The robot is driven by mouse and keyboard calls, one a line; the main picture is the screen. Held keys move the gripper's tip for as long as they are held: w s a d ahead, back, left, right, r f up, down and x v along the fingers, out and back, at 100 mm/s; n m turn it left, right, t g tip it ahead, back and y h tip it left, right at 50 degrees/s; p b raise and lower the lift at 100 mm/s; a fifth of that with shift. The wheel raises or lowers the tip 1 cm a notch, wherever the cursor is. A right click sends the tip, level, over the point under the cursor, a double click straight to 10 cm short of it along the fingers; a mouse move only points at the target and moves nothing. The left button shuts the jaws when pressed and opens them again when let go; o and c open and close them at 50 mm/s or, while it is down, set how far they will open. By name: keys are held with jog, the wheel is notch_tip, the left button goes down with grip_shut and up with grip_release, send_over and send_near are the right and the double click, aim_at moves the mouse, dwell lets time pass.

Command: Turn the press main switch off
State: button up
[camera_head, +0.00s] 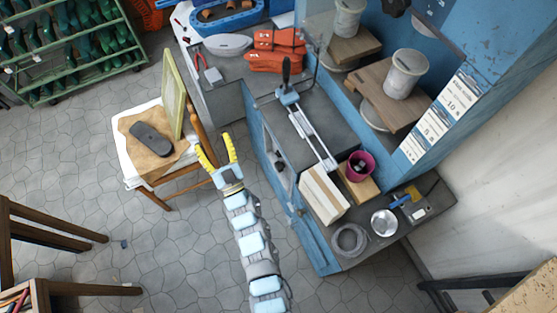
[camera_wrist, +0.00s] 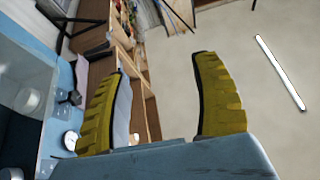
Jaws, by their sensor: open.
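The blue press (camera_head: 471,30) stands at the upper right in the head view, with a grey work surface in front of it. Blue machine parts with a black knob (camera_wrist: 70,98) and a round white dial (camera_wrist: 70,141) show at the left of the wrist view. I cannot tell which part is the main switch. My gripper (camera_head: 219,153) has yellow ribbed fingers. It is open and empty, in the air between the chair and the blue bench front. In the wrist view its fingers (camera_wrist: 160,66) stand wide apart with nothing between them.
A wooden chair (camera_head: 172,166) with a dark sole on it stands left of my gripper. The tiled floor (camera_head: 90,195) is mostly clear.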

jog(key=w+a+f+m+g+h+b, duration=0.1)
jog(key=w+a+f+g+h+b, duration=0.25)
jog(key=f, duration=0.65)
jog(key=w+a+f+g+y+b, duration=0.15)
jog(key=w+f+b, duration=0.35)
jog(key=f, duration=0.5)
jog(key=m+g+h+b, duration=1.1)
jog(key=m+h+b, duration=0.3)
jog(key=h+b, duration=0.6)
send_near(276, 155)
jog(key=shift+y, duration=0.3)
jog(key=b+x, duration=0.2)
jog(key=x, duration=0.1)
jog(key=b+x, duration=0.1)
jog(key=x, duration=0.3)
jog(key=b+x, duration=0.2)
jog(key=x, duration=0.2)
jog(key=shift+s+d+r+b, duration=0.15)
jog(key=shift+d+r+b, duration=0.15)
jog(key=shift+r+b, duration=0.05)
